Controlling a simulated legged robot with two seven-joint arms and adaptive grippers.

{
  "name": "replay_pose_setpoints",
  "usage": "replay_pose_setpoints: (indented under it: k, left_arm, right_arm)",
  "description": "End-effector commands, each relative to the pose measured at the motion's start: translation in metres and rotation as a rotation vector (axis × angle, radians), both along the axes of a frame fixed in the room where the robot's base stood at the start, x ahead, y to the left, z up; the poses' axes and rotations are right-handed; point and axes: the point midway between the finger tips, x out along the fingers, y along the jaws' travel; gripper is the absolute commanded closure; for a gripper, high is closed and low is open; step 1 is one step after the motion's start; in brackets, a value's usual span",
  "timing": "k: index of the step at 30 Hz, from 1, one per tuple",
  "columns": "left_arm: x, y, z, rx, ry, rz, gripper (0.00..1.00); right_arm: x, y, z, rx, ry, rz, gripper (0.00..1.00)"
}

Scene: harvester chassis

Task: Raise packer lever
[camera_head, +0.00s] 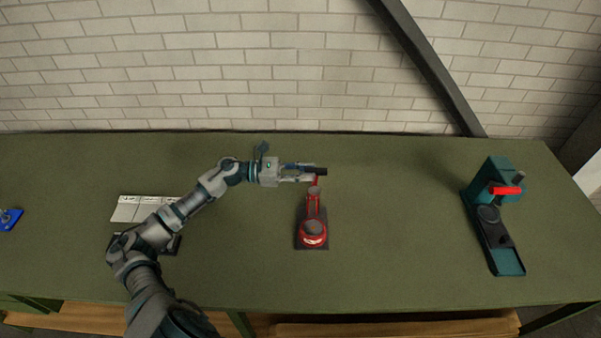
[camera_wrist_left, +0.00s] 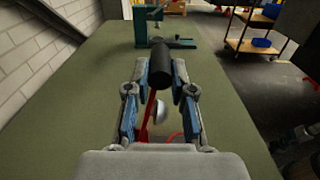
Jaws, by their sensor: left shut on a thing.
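The packer is a small red device (camera_head: 313,240) on a dark base plate in the middle of the green table. Its red lever ends in a black handle (camera_head: 320,171) at the far side of the device. My left gripper (camera_head: 300,173) comes in from the left and is shut on this handle. In the left wrist view the black handle (camera_wrist_left: 158,62) sticks out forward between the two fingers (camera_wrist_left: 160,90). The red lever arm (camera_wrist_left: 147,118) runs down from it. Part of the device is hidden below the gripper there. My right gripper is not in view.
A green press-like machine (camera_head: 487,180) with a red handle stands at the right of the table. White panels (camera_head: 138,206) lie beside my left arm, and a blue object (camera_head: 9,218) is at the far left. A brick wall (camera_head: 220,70) rises behind.

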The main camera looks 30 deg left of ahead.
Motion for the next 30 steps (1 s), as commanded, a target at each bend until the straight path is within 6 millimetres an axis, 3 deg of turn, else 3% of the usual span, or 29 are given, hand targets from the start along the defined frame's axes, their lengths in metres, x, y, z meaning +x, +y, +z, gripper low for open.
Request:
replay_pose_setpoints:
  k: [5,6,8,20,30]
  left_arm:
    - [-0.001,-0.002,0.006,-0.008,-0.011,-0.004,1.0]
    - [-0.001,-0.002,0.006,-0.008,-0.01,-0.004,0.67]
    - [0.0,-0.002,0.006,-0.007,-0.01,-0.003,0.52]
    - [-0.003,0.015,-0.002,-0.011,-0.002,0.002,0.52]
    - [-0.036,0.062,-0.002,-0.005,0.0,0.0,0.52]
  right_arm:
    - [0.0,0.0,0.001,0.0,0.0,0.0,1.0]
    - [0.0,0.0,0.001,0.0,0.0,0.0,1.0]
    - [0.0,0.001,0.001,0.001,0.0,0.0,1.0]
    - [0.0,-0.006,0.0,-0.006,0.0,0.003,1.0]
    - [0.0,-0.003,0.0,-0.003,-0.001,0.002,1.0]
